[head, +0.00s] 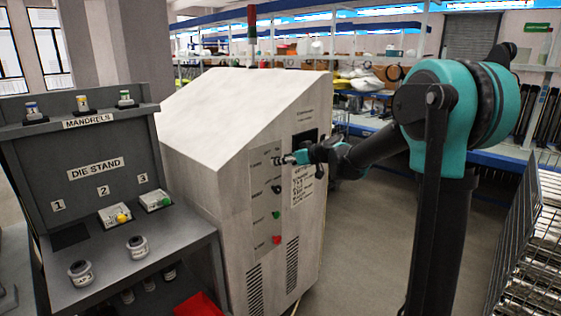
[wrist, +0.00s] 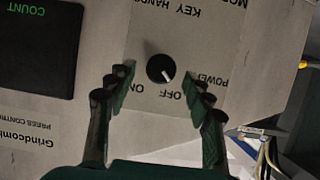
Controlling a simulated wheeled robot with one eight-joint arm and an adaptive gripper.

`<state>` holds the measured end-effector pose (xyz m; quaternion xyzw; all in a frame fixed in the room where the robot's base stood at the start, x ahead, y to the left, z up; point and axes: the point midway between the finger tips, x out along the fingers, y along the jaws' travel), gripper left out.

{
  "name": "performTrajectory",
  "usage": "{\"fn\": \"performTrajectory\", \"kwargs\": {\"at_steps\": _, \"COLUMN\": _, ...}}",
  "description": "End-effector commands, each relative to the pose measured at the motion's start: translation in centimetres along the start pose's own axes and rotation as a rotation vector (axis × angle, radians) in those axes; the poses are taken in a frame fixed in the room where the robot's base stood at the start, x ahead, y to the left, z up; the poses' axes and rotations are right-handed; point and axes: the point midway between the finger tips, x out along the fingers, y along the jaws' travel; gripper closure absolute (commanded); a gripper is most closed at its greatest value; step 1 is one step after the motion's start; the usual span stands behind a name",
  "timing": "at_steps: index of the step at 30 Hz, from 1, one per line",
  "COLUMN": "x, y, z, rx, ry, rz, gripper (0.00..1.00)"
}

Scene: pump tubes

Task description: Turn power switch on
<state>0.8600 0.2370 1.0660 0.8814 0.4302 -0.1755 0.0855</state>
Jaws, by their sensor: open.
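The power switch is a round black knob (wrist: 161,69) on a grey panel, seen upside down in the wrist view. ON, OFF and POWER labels are printed around it. Its white pointer mark aims toward the OFF side. My gripper (wrist: 156,75) is open, with one dark finger on each side of the knob and gaps between fingers and knob. I cannot tell how deep the fingertips reach. In the head view my gripper (head: 285,159) is at the upper part of the panel on the cabinet front, and hides most of the switch there.
The grey machine cabinet (head: 215,150) carries a black knob (head: 276,189), a green button (head: 276,215) and a red button (head: 276,240) below my gripper. A dark display (wrist: 38,45) is beside the switch. A die stand (head: 95,168) is at left, a wire rack (head: 520,235) at right.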

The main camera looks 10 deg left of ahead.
Motion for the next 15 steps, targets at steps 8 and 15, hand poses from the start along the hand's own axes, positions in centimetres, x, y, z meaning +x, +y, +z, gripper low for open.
{"fn": "performTrajectory", "kwargs": {"at_steps": 8, "x": 1.6, "y": 0.0, "z": 0.0, "rx": -0.001, "ry": 0.000, "rz": 0.000, "gripper": 0.48}}
{"fn": "performTrajectory", "kwargs": {"at_steps": 15, "x": 1.7, "y": 0.0, "z": 0.0, "rx": 0.000, "ry": 0.000, "rz": 0.000, "gripper": 0.49}}
